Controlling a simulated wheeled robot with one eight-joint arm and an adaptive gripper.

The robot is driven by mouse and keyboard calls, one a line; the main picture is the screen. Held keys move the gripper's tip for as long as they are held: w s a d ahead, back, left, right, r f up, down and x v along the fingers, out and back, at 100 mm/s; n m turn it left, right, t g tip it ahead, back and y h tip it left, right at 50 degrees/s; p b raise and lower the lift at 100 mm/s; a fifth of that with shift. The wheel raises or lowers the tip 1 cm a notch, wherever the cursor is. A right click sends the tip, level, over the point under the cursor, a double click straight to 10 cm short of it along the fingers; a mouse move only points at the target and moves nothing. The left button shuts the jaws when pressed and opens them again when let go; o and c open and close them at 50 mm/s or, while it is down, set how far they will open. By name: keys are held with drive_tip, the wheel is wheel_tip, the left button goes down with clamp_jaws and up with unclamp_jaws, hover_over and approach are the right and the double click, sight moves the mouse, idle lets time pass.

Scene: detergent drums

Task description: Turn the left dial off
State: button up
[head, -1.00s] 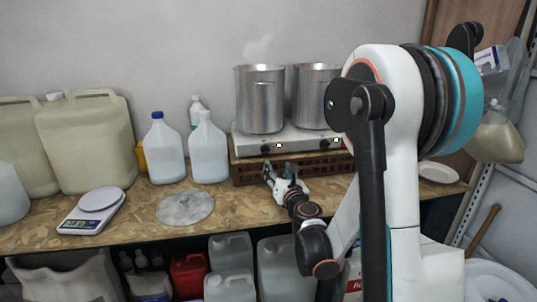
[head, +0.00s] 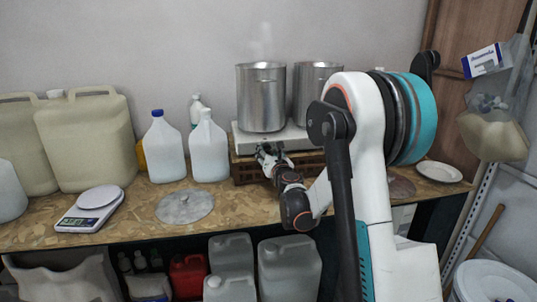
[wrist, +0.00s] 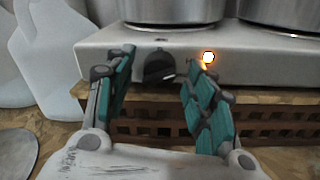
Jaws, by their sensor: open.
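The left dial (wrist: 158,66) is a black knob on the front of the white hot plate (wrist: 95,60). In the wrist view it shows between the two teal-padded fingers of my gripper (wrist: 160,62), which are open. I cannot tell whether either finger touches it. A small light (wrist: 208,57) glows on the panel just right of the dial. In the head view my gripper (head: 268,156) is at the front of the hot plate (head: 242,141) and hides the left dial. The right dial is hidden behind my arm.
Two metal pots (head: 261,98) stand on the hot plate, with faint steam above. The hot plate rests on a brown slatted crate (head: 245,172). A white jug (head: 209,148) stands close to its left. A round lid (head: 185,206) lies on the table in front.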

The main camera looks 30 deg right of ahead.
drive_tip(key=c, duration=1.1)
drive_tip(key=shift+n, duration=0.4)
drive_tip(key=n, duration=0.2)
drive_tip(key=shift+r+n, duration=0.1)
drive_tip(key=shift+n, duration=0.3)
drive_tip(key=n, duration=0.3)
drive_tip(key=shift+n+g, duration=0.3)
drive_tip(key=n, duration=0.6)
drive_tip(key=shift+a+h+p, duration=0.1)
drive_tip(key=shift+h+p, duration=0.2)
